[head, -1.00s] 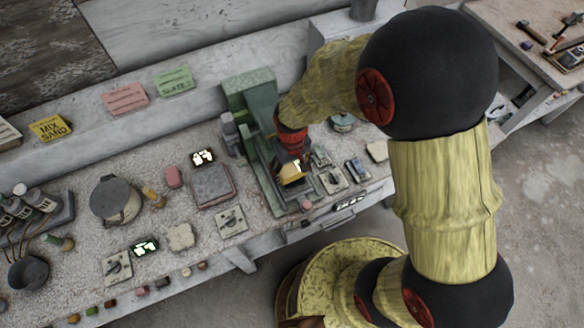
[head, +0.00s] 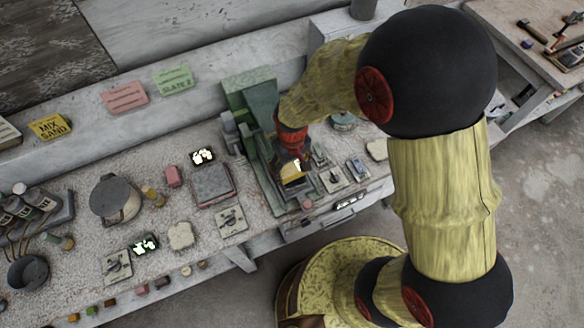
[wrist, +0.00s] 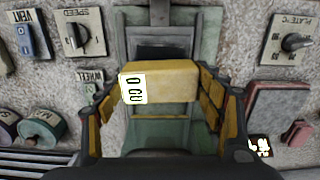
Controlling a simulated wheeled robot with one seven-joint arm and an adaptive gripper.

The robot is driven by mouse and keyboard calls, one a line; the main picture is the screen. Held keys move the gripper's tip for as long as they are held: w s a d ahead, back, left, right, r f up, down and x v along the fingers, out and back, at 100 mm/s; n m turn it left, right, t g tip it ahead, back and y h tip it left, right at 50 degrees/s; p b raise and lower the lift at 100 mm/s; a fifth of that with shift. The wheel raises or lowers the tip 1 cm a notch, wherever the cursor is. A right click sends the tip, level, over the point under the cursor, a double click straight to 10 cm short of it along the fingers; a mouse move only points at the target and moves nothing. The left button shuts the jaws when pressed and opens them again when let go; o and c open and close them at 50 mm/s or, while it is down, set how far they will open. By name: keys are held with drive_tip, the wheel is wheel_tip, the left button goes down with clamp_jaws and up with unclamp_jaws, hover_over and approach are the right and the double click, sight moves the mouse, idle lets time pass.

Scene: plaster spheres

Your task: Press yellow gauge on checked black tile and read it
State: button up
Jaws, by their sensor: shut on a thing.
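My gripper (wrist: 158,98) is shut on a yellow block (wrist: 172,84), which I take to be the yellow gauge. The block lies crosswise between the two fingers. A white label on its left end carries dark characters, turned and hard to read. In the head view the yellow block (head: 295,171) shows under my wrist, over the bed of a green machine (head: 250,98). A dark opening of the machine (wrist: 165,52) is just beyond the block in the wrist view. I cannot make out a checked black tile, or whether the block touches anything below.
Left of the machine are a square plate (head: 211,186), a lit display (head: 203,157) and a pink block (head: 173,176). Switch panels, one marked SPEED (wrist: 84,32) and one marked PLATE (wrist: 292,44), flank the machine. A grey pot (head: 116,198) stands farther left.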

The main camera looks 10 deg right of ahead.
sight(292, 169)
drive_tip(key=shift+f, duration=0.4)
idle(1.2)
drive_tip(key=shift+r+p, duration=2.55)
drive_tip(key=shift+r, duration=1.05)
drive_tip(key=shift+f, duration=0.1)
